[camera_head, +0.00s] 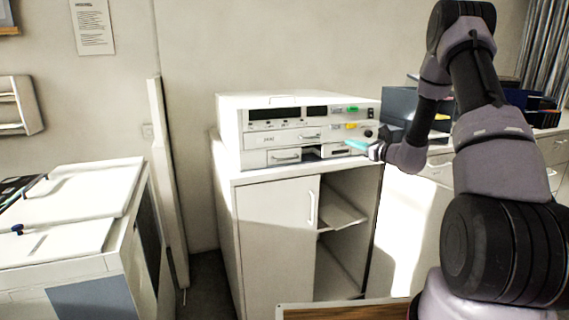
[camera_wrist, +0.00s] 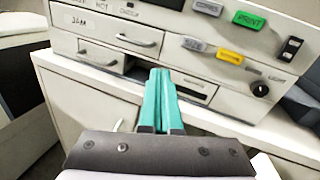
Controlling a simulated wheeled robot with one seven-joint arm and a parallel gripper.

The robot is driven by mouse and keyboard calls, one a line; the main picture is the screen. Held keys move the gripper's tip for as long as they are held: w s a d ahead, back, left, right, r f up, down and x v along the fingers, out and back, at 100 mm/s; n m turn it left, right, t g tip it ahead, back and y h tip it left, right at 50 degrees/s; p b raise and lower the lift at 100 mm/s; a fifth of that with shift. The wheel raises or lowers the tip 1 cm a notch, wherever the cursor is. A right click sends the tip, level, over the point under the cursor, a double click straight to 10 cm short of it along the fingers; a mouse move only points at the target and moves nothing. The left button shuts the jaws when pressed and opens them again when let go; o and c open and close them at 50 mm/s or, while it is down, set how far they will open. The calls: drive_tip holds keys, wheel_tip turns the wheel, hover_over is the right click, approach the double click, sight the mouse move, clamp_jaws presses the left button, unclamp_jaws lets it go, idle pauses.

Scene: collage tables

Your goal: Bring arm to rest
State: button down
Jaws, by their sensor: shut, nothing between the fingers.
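My gripper (camera_head: 357,146) is at the right of the head view, held out in front of the white machine (camera_head: 262,146). In the wrist view its two teal fingers (camera_wrist: 160,100) are together with nothing between them. The fingertips point at the lower front of the machine, near an open slot beside a drawer labelled JAM. I cannot tell whether they touch the machine. My arm is bent and raised at the right.
The machine stands on a white cabinet (camera_head: 272,222) with an open shelf side. A white copier-like unit (camera_head: 75,215) is at the left. Dark blue boxes (camera_head: 400,103) stand on a counter behind my arm. A wood-edged surface (camera_head: 345,311) is at the bottom.

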drive_tip(key=s+a+r+n+g, duration=0.3)
drive_tip(key=s+a+r+n, duration=0.2)
drive_tip(key=s, duration=0.2)
drive_tip(key=s+a+r+n+g+y, duration=0.1)
drive_tip(key=s+a+r+n+g, duration=0.3)
drive_tip(key=s+r, duration=0.3)
drive_tip(key=s+a+r+n+g, duration=0.3)
drive_tip(key=s+a+r+n, duration=0.15)
drive_tip(key=s, duration=0.35)
drive_tip(key=s+d+r+n+t+h, duration=0.1)
drive_tip(key=s+d+n+h, duration=0.3)
drive_tip(key=s, duration=0.6)
drive_tip(key=s+d+r+n+t+h, duration=0.1)
drive_tip(key=s+d+n+h, duration=0.4)
drive_tip(key=s, duration=0.5)
drive_tip(key=shift+s+r+n, duration=0.4)
drive_tip(key=shift+r+n, duration=0.05)
drive_tip(key=shift+r, duration=0.3)
drive_tip(key=shift+d, duration=0.1)
